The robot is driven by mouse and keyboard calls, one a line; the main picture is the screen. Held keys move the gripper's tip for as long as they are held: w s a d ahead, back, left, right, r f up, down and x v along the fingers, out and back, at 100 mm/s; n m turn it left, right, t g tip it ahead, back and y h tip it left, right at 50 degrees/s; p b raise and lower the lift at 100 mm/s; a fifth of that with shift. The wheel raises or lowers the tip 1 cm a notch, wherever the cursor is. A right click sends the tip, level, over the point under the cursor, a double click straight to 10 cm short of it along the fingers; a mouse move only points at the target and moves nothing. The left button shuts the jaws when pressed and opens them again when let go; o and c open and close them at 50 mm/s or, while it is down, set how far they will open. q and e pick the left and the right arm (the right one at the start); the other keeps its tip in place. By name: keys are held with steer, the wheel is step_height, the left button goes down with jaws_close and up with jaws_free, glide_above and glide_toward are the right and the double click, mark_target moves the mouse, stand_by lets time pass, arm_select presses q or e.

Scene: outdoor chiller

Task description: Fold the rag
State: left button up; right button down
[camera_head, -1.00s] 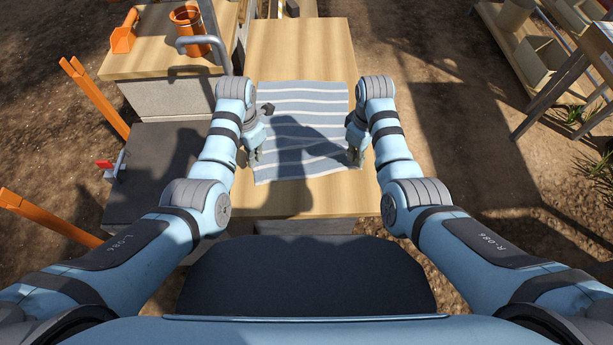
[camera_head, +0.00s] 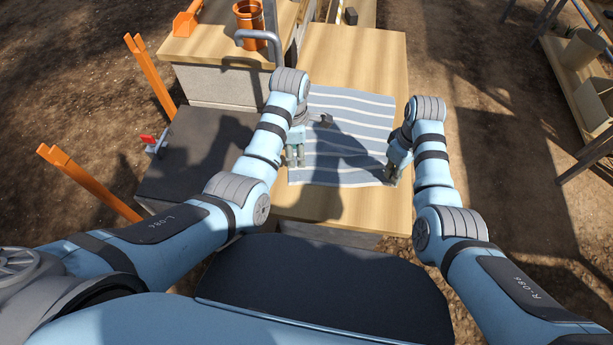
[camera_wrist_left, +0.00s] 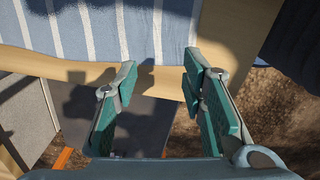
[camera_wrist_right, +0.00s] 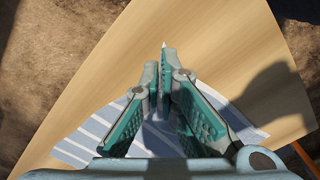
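The rag (camera_head: 345,105), blue-grey with white stripes, lies spread out flat on the wooden tabletop. It also shows at the top of the left wrist view (camera_wrist_left: 105,30) and under the fingers in the right wrist view (camera_wrist_right: 88,142). My left gripper (camera_head: 295,158) is over the rag's near left edge. In the left wrist view its fingers (camera_wrist_left: 158,72) are apart with nothing between them. My right gripper (camera_head: 390,173) is at the rag's near right corner. In the right wrist view its fingers (camera_wrist_right: 158,72) are together, with a small pale tip of cloth showing past them.
The wooden tabletop (camera_head: 355,50) is clear beyond the rag. A dark counter (camera_head: 200,150) adjoins on the left, with a tap (camera_head: 258,38) and an orange pot (camera_head: 250,15) behind. Orange posts (camera_head: 150,75) stand at far left. A wooden shelf (camera_head: 565,85) stands far right.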

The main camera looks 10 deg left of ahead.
mark_target(294, 175)
arm_select(q)
steer(key=f+m, duration=0.2)
steer(key=m, duration=0.7)
steer(key=s+f+m, duration=0.1)
steer(key=f+m, duration=0.1)
steer(key=m, duration=0.7)
steer(key=f+m, duration=0.2)
steer(key=m, duration=0.7)
steer(key=shift+s+a+f, duration=0.15)
steer(key=shift+s+f, duration=0.15)
steer(key=shift+c, duration=0.4)
jaws_close()
steer(key=shift+r, duration=2.55)
